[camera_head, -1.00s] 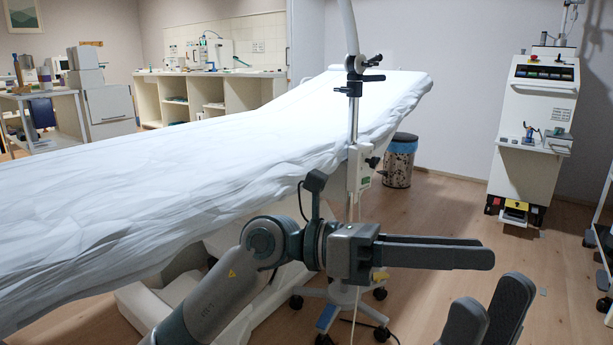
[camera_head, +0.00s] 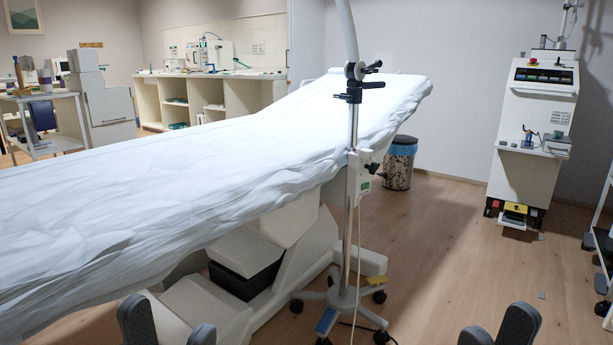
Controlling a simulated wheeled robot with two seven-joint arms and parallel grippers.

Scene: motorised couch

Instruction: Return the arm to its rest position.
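My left gripper (camera_head: 170,322) shows at the bottom edge, left of centre, with two dark grey fingers pointing up. Its fingers stand apart with nothing between them, so it is open. Only the finger ends show; the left arm is out of frame. My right gripper (camera_head: 497,328) shows at the bottom edge, right of centre. Its two fingers also stand apart and hold nothing. The rest of the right arm is below the frame. The motorised couch (camera_head: 240,150), covered in a white sheet, stretches from the left edge to the back middle.
A wheeled stand with a pole (camera_head: 353,200) rises beside the couch's right side. A bin (camera_head: 399,165) stands behind it. A white machine (camera_head: 534,140) stands at the back right, and shelving (camera_head: 605,250) is at the right edge.

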